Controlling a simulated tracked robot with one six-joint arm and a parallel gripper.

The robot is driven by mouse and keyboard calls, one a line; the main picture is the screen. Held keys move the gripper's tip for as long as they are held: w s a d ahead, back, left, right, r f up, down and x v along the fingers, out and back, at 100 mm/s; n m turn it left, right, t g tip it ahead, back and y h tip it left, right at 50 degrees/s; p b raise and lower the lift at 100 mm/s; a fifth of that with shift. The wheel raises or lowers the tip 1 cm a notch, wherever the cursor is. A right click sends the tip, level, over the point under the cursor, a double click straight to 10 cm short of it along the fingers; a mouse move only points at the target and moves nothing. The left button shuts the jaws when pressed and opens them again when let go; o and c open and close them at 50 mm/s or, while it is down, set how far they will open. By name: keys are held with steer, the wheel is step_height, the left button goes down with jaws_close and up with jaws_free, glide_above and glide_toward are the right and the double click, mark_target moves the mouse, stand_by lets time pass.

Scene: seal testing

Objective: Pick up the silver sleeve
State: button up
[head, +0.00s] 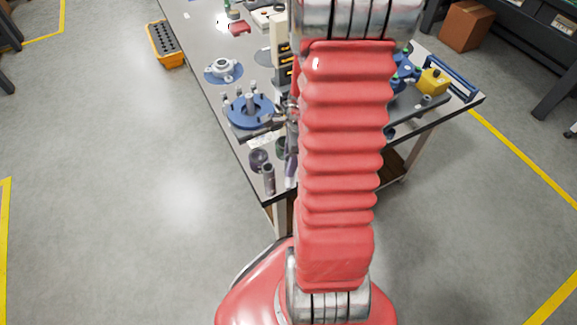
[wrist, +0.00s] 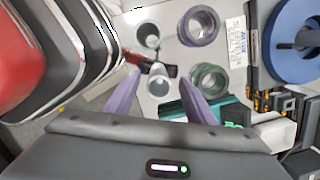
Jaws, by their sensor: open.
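Two upright hollow metal tubes stand close together on the bench in the wrist view. One silver sleeve (wrist: 157,82) lies between the tips of my gripper (wrist: 162,80), whose two purplish fingers are spread with a gap on each side. A second grey tube (wrist: 148,36) stands just beyond it; I cannot tell which of the two the task means. In the head view a grey tube (head: 269,180) stands at the bench's near corner. The other is hidden there by my arm and fingers.
A purple ring (wrist: 199,27) and a green ring (wrist: 209,79) stand right of the tubes. A blue round fixture (head: 250,111) sits behind them. The bench edge is close on the left. A yellow block (head: 433,81) is at the right.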

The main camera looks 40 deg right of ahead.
jaws_close()
stand_by(0.5)
step_height(320, 180, up, 10)
stand_by(0.8)
stand_by(0.5)
